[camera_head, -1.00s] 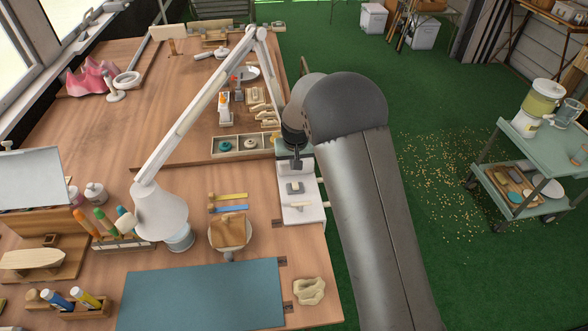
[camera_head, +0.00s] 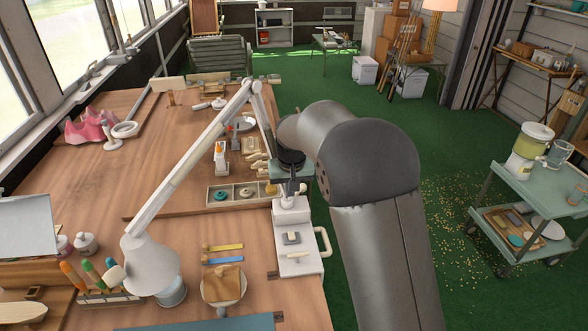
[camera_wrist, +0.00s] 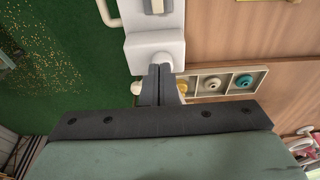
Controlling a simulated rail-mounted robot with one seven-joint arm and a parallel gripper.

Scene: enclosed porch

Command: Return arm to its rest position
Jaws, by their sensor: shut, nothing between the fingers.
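My gripper (camera_head: 291,186) hangs at the right edge of the wooden workbench (camera_head: 150,220), just over the far end of a white bench tool (camera_head: 297,243) with a side handle. In the wrist view my gripper (camera_wrist: 157,84) shows two dark fingers pressed together with nothing between them. Their tips overlap the rounded end of the white tool (camera_wrist: 155,46); I cannot tell whether they touch it. My arm comes in from the lower right of the head view, bent at a grey elbow.
A small compartment tray (camera_head: 233,194) lies left of my gripper. A white desk lamp (camera_head: 190,170) arches over the bench. A trolley (camera_head: 530,200) with a drink dispenser (camera_head: 531,147) stands right. Green floor (camera_head: 330,95) between is open, with crumbs near the trolley.

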